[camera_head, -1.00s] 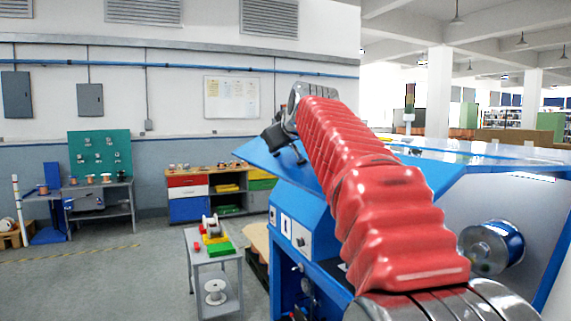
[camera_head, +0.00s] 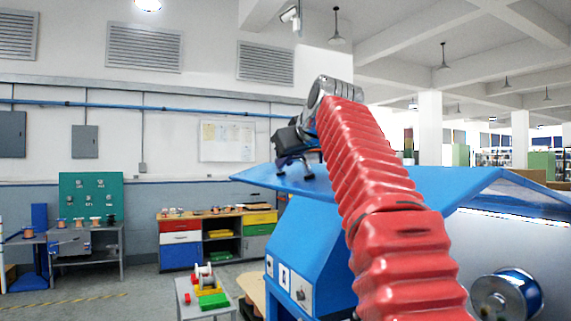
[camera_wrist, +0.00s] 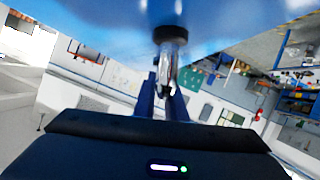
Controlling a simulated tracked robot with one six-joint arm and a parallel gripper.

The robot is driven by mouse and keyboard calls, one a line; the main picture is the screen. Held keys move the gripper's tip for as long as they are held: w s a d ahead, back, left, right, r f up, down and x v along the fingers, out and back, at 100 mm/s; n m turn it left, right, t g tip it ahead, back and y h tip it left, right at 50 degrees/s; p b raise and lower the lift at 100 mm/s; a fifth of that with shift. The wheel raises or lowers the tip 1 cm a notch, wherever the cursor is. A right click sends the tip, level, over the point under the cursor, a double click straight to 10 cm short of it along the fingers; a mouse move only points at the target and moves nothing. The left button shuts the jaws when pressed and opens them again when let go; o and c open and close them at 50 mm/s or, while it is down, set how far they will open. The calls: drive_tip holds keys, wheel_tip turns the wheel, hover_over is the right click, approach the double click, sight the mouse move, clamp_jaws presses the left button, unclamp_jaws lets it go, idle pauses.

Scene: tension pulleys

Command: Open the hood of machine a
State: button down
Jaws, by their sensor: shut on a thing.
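The blue machine (camera_head: 310,240) stands at the right in the head view, with a sloped front and a white control panel. Its blue hood (camera_head: 262,178) is a wide panel tilted above the body, partly hidden behind my red-sleeved arm. My gripper (camera_head: 298,162) is at the hood's left part. In the wrist view the blue hood (camera_wrist: 230,15) fills the top, and a metal handle (camera_wrist: 168,62) hangs from it. My gripper (camera_wrist: 167,98) is shut on this handle, its fingers on either side. The fingers' exact contact is blurred.
A small grey table (camera_head: 205,303) with a spool and coloured blocks stands left of the machine. A workbench with coloured drawers (camera_head: 180,240) is along the back wall. A metal spool (camera_head: 505,296) sits on the machine's right side.

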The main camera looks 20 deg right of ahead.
drive_tip(key=shift+s+d, duration=0.1)
drive_tip(key=shift+d, duration=0.1)
drive_tip(key=c, duration=1.8)
unclamp_jaws()
drive_tip(key=shift+a, duration=0.15)
drive_tip(key=shift+s, duration=0.1)
drive_tip(key=v, duration=1.4)
drive_tip(key=shift+d+r+v, duration=0.1)
drive_tip(key=shift+d+v, duration=0.15)
drive_tip(key=shift+v, duration=2.4)
drive_tip(key=shift+d+r+v, duration=0.1)
drive_tip(key=shift+d+v, duration=0.15)
drive_tip(key=shift+v, duration=2.35)
drive_tip(key=shift+d+v, duration=0.25)
drive_tip(key=shift+v, duration=2.4)
